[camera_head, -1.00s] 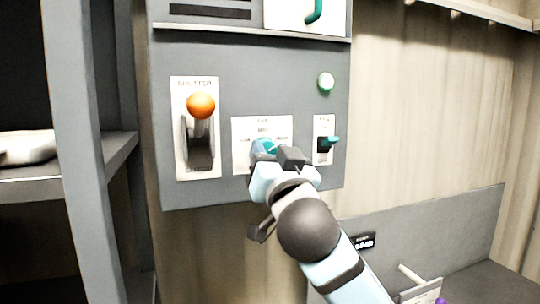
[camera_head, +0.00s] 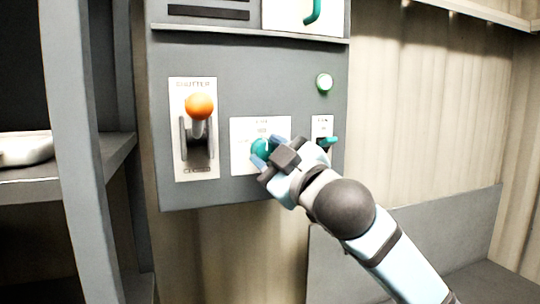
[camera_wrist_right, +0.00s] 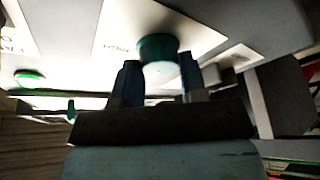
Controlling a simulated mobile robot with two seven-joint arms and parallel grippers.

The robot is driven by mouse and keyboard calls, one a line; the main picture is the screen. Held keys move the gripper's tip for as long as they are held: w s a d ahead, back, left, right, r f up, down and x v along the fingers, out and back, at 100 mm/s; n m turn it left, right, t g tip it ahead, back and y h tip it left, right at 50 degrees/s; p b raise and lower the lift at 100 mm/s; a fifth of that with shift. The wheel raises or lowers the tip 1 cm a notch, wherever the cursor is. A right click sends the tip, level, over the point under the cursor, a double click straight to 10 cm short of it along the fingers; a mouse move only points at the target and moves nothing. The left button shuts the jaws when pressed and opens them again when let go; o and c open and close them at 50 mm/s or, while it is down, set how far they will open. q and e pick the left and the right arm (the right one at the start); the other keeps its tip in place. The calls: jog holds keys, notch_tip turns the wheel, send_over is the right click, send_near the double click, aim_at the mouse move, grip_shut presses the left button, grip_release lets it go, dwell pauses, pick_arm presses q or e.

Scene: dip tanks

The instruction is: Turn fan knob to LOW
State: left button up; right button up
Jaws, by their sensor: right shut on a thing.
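The fan knob (camera_head: 260,149) is teal and round, on a white label plate (camera_head: 240,160) in the lower middle of the grey control panel (camera_head: 250,70). My right gripper (camera_head: 267,152) is at the knob, coming from the lower right, and hides part of the knob and plate. In the right wrist view, the knob (camera_wrist_right: 158,48) sits between the two blue fingers of my right gripper (camera_wrist_right: 157,75), which is shut on it. The plate's lettering is too blurred to read the knob's setting. My left gripper is not in view.
Left of the knob is a shutter lever with an orange ball (camera_head: 200,106). Right of it is a small teal toggle switch (camera_head: 328,141), close to my gripper, with a green button (camera_head: 324,82) above. A shelf (camera_head: 60,175) stands at the left.

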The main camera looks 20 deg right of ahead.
jog(key=n+g, duration=0.1)
jog(key=n, duration=0.2)
jog(key=n+g+y, duration=0.1)
jog(key=n, duration=0.3)
jog(key=shift+d+r+g, duration=0.1)
jog(key=shift+r+g, duration=0.05)
jog(key=shift+g, duration=0.25)
jog(key=n+g, duration=0.1)
jog(key=n, duration=0.2)
jog(key=n+g+h, duration=0.1)
jog(key=n, duration=0.1)
jog(key=shift+n, duration=0.4)
jog(key=o, duration=0.9)
